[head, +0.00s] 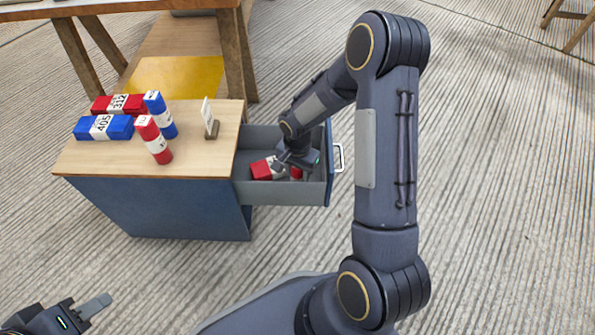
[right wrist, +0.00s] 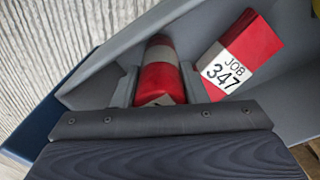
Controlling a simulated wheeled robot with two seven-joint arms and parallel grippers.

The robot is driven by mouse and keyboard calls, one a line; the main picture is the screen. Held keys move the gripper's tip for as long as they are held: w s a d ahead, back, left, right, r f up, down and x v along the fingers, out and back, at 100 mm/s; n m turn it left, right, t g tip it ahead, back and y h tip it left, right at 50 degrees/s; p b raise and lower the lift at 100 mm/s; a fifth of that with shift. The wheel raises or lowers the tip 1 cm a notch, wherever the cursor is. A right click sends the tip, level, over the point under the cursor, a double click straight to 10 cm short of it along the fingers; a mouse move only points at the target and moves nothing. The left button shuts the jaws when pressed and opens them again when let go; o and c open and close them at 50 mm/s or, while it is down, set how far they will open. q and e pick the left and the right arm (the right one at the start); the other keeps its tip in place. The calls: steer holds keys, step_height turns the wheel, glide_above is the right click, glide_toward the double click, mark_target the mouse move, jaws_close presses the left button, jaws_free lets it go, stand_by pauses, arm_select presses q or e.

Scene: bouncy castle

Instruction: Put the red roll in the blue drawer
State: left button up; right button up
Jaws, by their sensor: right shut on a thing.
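The blue drawer (head: 329,165) is pulled open to the right from the blue cabinet; its inside is grey. My right gripper (head: 293,171) reaches down into it. In the right wrist view this gripper (right wrist: 158,78) is shut on the red roll (right wrist: 160,82), a red cylinder with a white band. The roll is inside the drawer walls; whether it touches the floor I cannot tell. A little of its red shows in the head view (head: 297,174). My left gripper (head: 80,312) is at the bottom left, partly cut off, away from everything.
A red-and-white block marked JOB 347 (right wrist: 238,55) lies in the drawer beside the roll.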

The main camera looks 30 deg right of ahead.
steer(key=o, duration=1)
steer(key=shift+o, duration=0.2)
step_height(320, 180, up, 11)
steer(key=p, duration=0.5)
steer(key=shift+r, duration=0.7)
steer(key=s+a+r+n+t+y, duration=0.2)
steer(key=s+r+n+t, duration=0.15)
steer(key=s+r, duration=0.75)
steer(key=s+a+r+n+t+y, duration=0.1)
steer(key=s+a+r+n, duration=0.4)
steer(key=s, duration=0.5)
steer(key=shift+a+r+n+t+y, duration=0.15)
steer(key=shift+r+n+t+y, duration=0.25)
steer(key=shift+r+n+t, duration=0.35)
